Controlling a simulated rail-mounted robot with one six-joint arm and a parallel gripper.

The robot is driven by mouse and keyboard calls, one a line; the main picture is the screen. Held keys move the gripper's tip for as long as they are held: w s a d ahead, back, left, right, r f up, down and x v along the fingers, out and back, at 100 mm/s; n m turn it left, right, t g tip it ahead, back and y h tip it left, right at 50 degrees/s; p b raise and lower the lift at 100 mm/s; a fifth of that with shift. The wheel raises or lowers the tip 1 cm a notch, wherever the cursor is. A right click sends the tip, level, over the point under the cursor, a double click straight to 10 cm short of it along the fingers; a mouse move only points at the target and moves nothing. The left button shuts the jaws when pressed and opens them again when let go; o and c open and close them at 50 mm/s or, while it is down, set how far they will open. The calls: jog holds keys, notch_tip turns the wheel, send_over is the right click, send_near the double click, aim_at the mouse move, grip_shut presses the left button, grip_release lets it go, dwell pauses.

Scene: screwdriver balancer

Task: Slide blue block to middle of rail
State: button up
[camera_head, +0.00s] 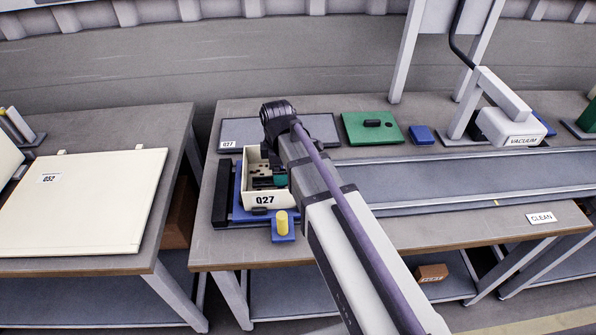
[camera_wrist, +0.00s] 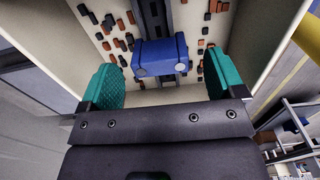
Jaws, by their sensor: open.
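My gripper (camera_wrist: 160,82) is open over the bin, with one teal finger on each side of the block. Gaps show between the fingers and the block in the wrist view. In the head view my gripper (camera_head: 270,176) is partly hidden by my arm, and I cannot make out the block there.
Several small dark and orange-brown pieces (camera_wrist: 116,44) lie in the bin on both sides of the rail. The bin walls are close outside the fingers. A yellow post (camera_head: 282,222) on a blue base stands in front of the bin. A green board (camera_head: 373,128) lies behind, to the right.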

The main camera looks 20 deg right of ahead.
jog(key=shift+r, duration=0.2)
jog(key=r+p, duration=0.5)
jog(key=shift+d+r, duration=0.1)
jog(key=shift+d, duration=0.3)
jog(key=shift+f, duration=0.2)
jog(key=s+d+m, duration=0.4)
jog(key=s+m, duration=0.9)
jog(key=m, duration=0.3)
jog(key=shift+d, duration=0.15)
